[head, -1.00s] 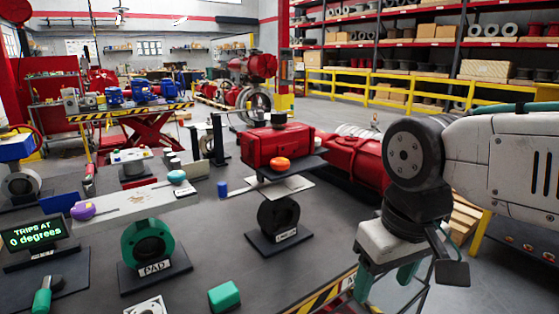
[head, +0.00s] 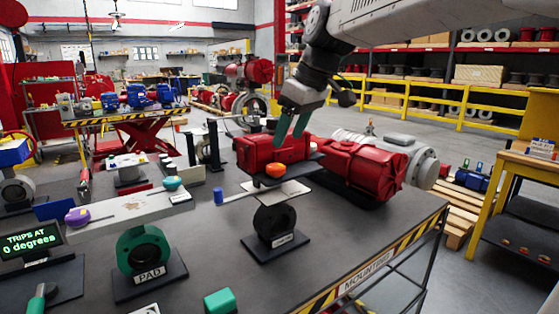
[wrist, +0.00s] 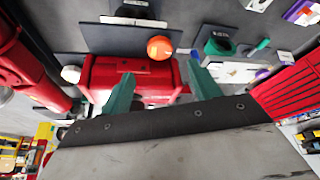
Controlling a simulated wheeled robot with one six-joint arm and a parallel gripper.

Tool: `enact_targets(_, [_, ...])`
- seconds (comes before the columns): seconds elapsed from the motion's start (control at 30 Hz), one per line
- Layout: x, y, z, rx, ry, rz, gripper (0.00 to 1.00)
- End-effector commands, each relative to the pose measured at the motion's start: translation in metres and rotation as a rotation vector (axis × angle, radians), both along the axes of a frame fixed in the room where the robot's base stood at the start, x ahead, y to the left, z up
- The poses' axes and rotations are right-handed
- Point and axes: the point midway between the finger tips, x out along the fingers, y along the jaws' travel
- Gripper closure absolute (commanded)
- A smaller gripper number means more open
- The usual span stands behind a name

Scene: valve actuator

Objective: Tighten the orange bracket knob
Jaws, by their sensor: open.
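The orange bracket knob (head: 276,170) sits on a dark bracket plate (head: 290,176) in front of the red actuator box (head: 258,150), above a black valve ring on a stand (head: 276,222). In the wrist view the orange knob (wrist: 159,47) shows above and between the fingers, beside the red box (wrist: 140,77). My gripper (head: 290,132) points down over the red box, behind and above the knob. Its green fingers (wrist: 158,82) are apart with nothing held between them. The knob is clear of the fingers.
A large red cylinder (head: 362,172) lies right of the box. The right table front is clear.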

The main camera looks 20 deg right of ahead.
Motion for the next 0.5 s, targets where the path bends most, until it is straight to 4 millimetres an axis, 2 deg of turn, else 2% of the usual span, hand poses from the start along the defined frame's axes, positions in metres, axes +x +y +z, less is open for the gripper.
enact_targets(0.5, [0.02, 0.016, -0.065, -0.006, 0.002, 0.011, 0.38])
